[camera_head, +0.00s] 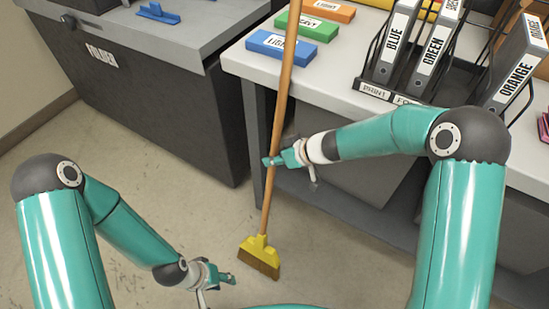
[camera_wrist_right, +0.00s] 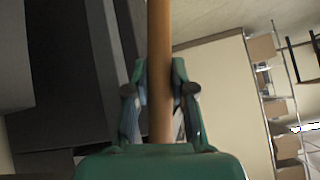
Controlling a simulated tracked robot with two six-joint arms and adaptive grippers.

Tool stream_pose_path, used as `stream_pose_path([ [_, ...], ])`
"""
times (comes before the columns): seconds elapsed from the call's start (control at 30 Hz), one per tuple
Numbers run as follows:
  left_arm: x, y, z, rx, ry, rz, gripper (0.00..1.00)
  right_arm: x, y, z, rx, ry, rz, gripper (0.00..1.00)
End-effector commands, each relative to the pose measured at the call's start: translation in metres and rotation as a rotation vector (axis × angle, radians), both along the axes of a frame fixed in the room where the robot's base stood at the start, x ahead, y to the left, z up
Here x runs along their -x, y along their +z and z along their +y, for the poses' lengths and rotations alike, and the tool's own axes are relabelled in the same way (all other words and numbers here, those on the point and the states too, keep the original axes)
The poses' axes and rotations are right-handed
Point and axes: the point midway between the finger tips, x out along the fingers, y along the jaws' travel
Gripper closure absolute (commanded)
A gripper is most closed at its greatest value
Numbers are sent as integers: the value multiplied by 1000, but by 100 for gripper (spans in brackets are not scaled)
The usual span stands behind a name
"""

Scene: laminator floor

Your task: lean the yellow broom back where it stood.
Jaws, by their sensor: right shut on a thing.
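The yellow broom (camera_head: 259,251) has a long wooden handle (camera_head: 281,110) and stands nearly upright, tilted slightly, in front of the white table's left end. Its bristles are at or close to the floor; I cannot tell if they touch. My right gripper (camera_head: 272,161) is shut on the handle at about its middle. In the right wrist view the handle (camera_wrist_right: 160,60) runs between the two fingers (camera_wrist_right: 160,95). The handle's top is cut off by the head view's upper edge. My left gripper (camera_head: 228,279) is low at the bottom middle, left of the broom head, holding nothing visible.
A dark grey cabinet (camera_head: 150,105) with a grey top stands at left. The white table (camera_head: 345,105) at right carries blue, green and orange boxes and labelled binders (camera_head: 430,50) in a rack. Bare floor (camera_head: 130,180) lies at left and middle.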

Motion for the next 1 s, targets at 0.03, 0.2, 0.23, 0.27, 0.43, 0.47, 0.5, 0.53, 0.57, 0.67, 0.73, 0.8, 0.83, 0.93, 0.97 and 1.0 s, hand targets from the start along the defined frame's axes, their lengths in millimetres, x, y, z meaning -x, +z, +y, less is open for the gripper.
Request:
stream_pose_path([
  [0.03,0,0,0,0,0,0,60,-1,2,0,-1,-1,-3,75],
  [0.2,0,0,0,0,0,0,60,-1,2,0,-2,-1,-2,47],
  [0.23,0,0,0,0,0,0,60,-1,1,0,-2,-1,-2,47],
  [0.27,0,0,0,0,0,0,60,-1,1,0,-2,-1,-2,47],
  [0.43,0,0,0,0,0,0,60,0,0,0,1,1,0,47],
  [0.47,0,0,0,0,0,0,60,0,0,0,1,1,0,47],
  [0.5,0,0,0,0,0,0,60,0,0,0,1,1,0,47],
  [0.53,0,0,0,0,0,0,60,0,1,-1,0,1,-1,47],
  [0.57,0,1,0,0,0,0,60,1,2,-1,0,1,-1,47],
  [0.67,0,1,0,0,0,0,60,3,8,-6,0,-1,-4,47],
  [0.73,0,1,0,0,0,0,60,7,14,-11,0,-1,-4,47],
  [0.8,0,1,0,0,0,0,60,12,23,-19,-1,-3,-4,47],
  [0.83,0,1,0,0,0,0,60,14,27,-22,-1,-1,-4,47],
  [0.93,0,1,0,0,0,0,60,23,41,-34,0,-2,-6,47],
  [0.97,0,1,0,0,0,0,60,26,45,-37,0,-2,-5,47],
  [1.0,0,1,0,0,0,0,60,29,51,-42,-2,-3,-6,47],
])
